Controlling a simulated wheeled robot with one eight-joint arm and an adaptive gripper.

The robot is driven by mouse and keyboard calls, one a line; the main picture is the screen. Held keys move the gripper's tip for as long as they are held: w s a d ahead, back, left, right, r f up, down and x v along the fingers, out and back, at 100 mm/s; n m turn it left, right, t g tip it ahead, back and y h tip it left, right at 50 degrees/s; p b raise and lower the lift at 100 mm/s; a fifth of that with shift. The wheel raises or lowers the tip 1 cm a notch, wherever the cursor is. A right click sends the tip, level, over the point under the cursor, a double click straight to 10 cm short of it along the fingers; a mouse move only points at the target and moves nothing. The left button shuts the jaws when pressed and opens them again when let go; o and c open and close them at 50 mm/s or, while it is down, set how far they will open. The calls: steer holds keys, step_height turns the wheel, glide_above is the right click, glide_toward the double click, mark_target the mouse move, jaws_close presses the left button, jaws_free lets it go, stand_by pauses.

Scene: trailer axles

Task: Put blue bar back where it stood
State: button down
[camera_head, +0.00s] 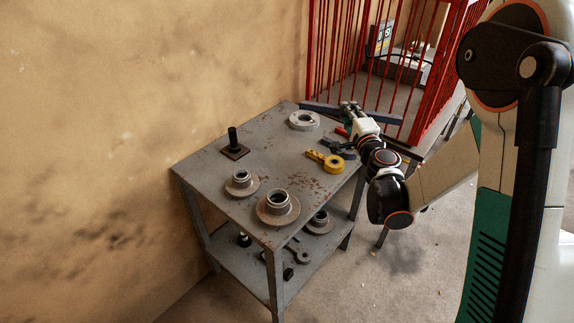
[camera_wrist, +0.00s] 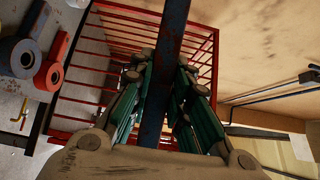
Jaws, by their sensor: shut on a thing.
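The long blue bar (camera_head: 318,108) shows in the head view beyond the back of the grey table (camera_head: 255,153), in front of the red cage. It runs roughly left to right. My gripper (camera_head: 350,108) is shut on the bar near its middle. In the wrist view the bar (camera_wrist: 171,32) runs from the top edge down between the green-padded fingers of my gripper (camera_wrist: 164,88). It looks worn, with brownish patches. Whether the bar touches the table or the cage, I cannot tell.
A red barred cage (camera_head: 433,85) stands behind the table. On the tabletop are a pale ring (camera_head: 304,120), a black post on a plate (camera_head: 234,145), flanged hubs (camera_head: 277,207) and a yellow tool (camera_head: 327,161). More parts lie on the lower shelf. The tabletop's middle is clear.

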steer(key=w+a+n+g+y, duration=0.2)
steer(key=w+a+n+y, duration=0.3)
steer(key=a, duration=0.5)
steer(key=n+g+y, duration=0.4)
steer(key=g+y, duration=0.1)
steer(key=y, duration=0.1)
glide_above(288, 165)
steer(key=f+b, duration=0.7)
steer(key=f, duration=1.3)
steer(key=shift+w, duration=0.2)
steer(key=shift+s+f, duration=0.1)
steer(key=shift+f, duration=0.45)
steer(key=c, duration=1.5)
jaws_free()
steer(key=shift+s+f, duration=0.15)
steer(key=shift+f, duration=0.05)
steer(key=shift+r, duration=0.1)
